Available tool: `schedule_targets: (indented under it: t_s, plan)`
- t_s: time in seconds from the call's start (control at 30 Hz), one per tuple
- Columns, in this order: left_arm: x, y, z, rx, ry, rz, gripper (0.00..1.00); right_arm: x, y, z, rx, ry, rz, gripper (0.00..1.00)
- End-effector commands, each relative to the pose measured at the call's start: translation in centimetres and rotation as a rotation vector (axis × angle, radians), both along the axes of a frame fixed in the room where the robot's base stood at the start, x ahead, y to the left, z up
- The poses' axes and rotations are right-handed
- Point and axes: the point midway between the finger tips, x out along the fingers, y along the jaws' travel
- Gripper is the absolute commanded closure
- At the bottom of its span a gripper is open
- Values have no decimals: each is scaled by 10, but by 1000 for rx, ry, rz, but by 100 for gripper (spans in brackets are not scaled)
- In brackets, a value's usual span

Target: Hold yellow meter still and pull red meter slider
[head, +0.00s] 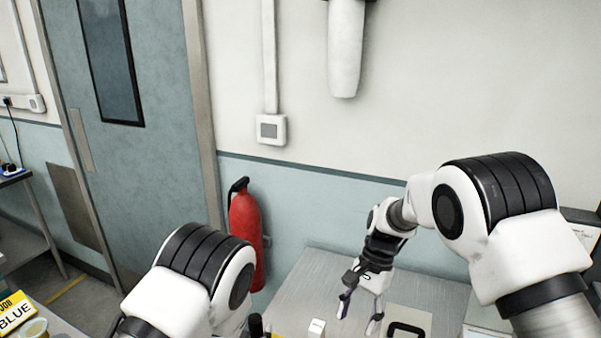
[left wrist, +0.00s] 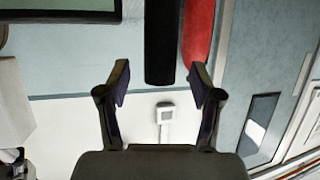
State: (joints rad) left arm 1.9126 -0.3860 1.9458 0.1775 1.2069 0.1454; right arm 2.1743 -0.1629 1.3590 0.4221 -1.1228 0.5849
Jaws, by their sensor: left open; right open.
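I cannot make out a yellow meter, a red meter or a slider in either view. My right gripper (head: 358,316) points down over the metal bench with its fingers apart and nothing between them. My left gripper is outside the head view, where only my left arm shows at the lower left. In the left wrist view my left gripper (left wrist: 160,68) has its fingers spread and empty, facing the wall and door side of the room.
The metal bench (head: 325,263) holds a small white block (head: 317,328) and a dark-framed item (head: 407,329), both cut by the lower edge. A yellow sign reading "BLUE" (head: 14,312) lies lower left.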

Motion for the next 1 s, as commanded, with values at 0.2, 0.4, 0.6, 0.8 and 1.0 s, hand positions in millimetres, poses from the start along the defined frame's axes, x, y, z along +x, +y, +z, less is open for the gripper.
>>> schedule_targets:
  t_s: [0.2,0.4,0.6,0.8,1.0]
  plan:
    - [-20,2,11,0,2,-1,35,0,0,15,0,0,0,41]
    - [-36,5,20,0,2,0,35,0,0,29,0,0,0,41]
    - [-50,7,25,-1,1,0,35,0,0,47,0,0,0,41]
    - [-53,7,23,0,-1,0,35,0,0,47,0,0,0,41]
    - [-53,7,22,0,-1,0,35,0,0,47,0,0,0,41]
